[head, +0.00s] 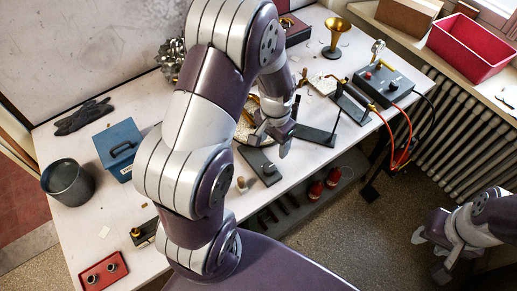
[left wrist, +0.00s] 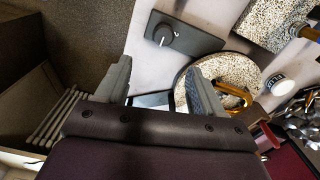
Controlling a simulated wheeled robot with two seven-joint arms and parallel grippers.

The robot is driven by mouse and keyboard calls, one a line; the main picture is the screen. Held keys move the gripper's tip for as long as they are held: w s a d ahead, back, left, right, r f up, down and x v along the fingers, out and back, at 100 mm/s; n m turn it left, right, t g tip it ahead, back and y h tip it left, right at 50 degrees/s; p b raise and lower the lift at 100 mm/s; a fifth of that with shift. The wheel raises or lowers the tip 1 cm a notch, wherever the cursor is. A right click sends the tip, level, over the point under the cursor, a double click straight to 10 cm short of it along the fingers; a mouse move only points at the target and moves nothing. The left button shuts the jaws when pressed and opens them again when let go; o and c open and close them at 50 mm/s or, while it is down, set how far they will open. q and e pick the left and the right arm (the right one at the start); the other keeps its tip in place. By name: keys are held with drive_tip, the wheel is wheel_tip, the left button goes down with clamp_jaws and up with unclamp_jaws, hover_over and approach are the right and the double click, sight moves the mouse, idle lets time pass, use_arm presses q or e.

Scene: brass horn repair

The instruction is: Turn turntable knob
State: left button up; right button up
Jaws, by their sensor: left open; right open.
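The turntable knob (left wrist: 164,36) is a dark round knob with a pale mark on a flat dark grey control box (left wrist: 190,40). In the head view the knob (head: 268,169) and its box (head: 255,157) lie near the table's front edge, just below my left gripper (head: 271,142). In the left wrist view my left gripper (left wrist: 160,88) is open and empty; the knob is beyond the fingertips, apart from them. The speckled round turntable (left wrist: 228,70) sits beside the box, with a brass part on it; my arm hides much of it in the head view. My right gripper (head: 430,256) is open, off the table.
A second control box (head: 384,82) with a red button and orange cables stands at the table's right end. A brass bell (head: 336,32) is behind. A blue box (head: 119,148), dark pot (head: 67,182) and red tray (head: 104,272) stand left. Dark flat plates lie near the left gripper.

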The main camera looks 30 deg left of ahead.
sight(270, 166)
use_arm(q)
drive_tip(key=f, duration=0.4)
drive_tip(key=f+p, duration=0.1)
drive_tip(key=f, duration=0.6)
drive_tip(key=shift+w+a+f, duration=0.15)
drive_tip(key=shift+a+f, duration=0.2)
drive_tip(key=shift+f+p, duration=0.3)
drive_tip(key=shift+f, duration=0.25)
drive_tip(key=shift+d, duration=0.1)
use_arm(e)
drive_tip(key=r, duration=0.3)
drive_tip(key=shift+s, duration=0.4)
use_arm(q)
drive_tip(key=c, duration=1.1)
